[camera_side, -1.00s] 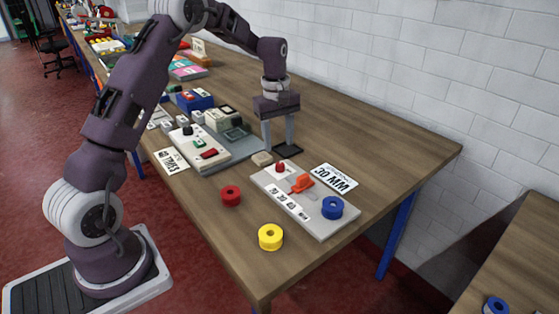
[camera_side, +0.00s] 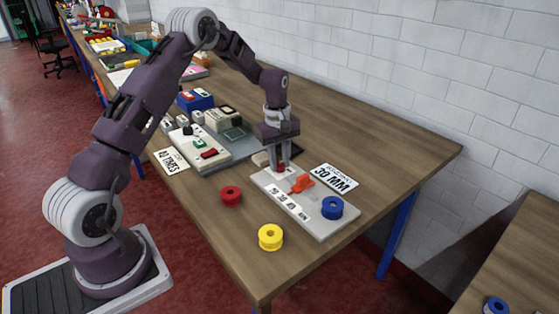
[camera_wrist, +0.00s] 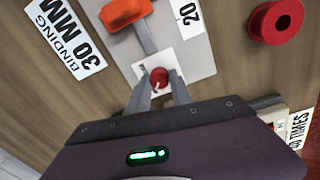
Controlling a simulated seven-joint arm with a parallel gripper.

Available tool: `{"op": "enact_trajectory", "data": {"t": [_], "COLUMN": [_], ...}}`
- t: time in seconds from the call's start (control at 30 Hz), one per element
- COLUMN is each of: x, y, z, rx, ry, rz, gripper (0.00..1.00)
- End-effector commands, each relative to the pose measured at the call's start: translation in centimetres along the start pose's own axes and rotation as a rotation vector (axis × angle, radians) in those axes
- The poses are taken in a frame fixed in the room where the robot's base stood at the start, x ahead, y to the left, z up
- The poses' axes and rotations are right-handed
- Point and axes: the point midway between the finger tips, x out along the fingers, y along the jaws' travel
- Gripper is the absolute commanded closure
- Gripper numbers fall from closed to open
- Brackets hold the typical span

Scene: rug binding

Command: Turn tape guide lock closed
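The tape guide is a light grey board (camera_side: 318,219) on the table, with an orange block (camera_side: 301,184) on it. The lock shows as a red knob (camera_wrist: 160,77) on a white plate at one end of the board, also seen between my fingers in the side view (camera_side: 281,168). My gripper (camera_side: 280,168) points down at this knob. In the wrist view, the fingertips of my gripper (camera_wrist: 161,76) stand on either side of the knob, very close to it. I cannot tell whether they press on it.
A blue spool (camera_side: 332,208) sits on the board's near end. A red spool (camera_side: 231,196) and a yellow spool (camera_side: 270,237) stand on the table to its left. A white label card (camera_side: 334,178) lies right of the board. A machine (camera_side: 199,152) stands to the left.

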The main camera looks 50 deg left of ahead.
Motion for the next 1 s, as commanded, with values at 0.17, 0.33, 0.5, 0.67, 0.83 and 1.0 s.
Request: {"op": "enact_trajectory", "data": {"t": [0.17, 0.33, 0.5, 0.67, 0.83, 1.0], "x": [-0.04, -0.05, -0.06, -0.07, -0.1, -0.11], "y": [0.02, 0.03, 0.05, 0.05, 0.1, 0.16], "z": [0.0, 0.0, -0.03, -0.04, -0.05, -0.07], "rx": [0.005, 0.046, 0.146, 0.285, 0.447, 0.61], "ry": [0.0, -0.002, -0.006, -0.012, -0.019, -0.025], "rz": [0.001, 0.001, 0.001, 0.001, 0.001, 0.002], "gripper": [1.0, 1.0, 1.0, 1.0, 1.0, 1.0]}}
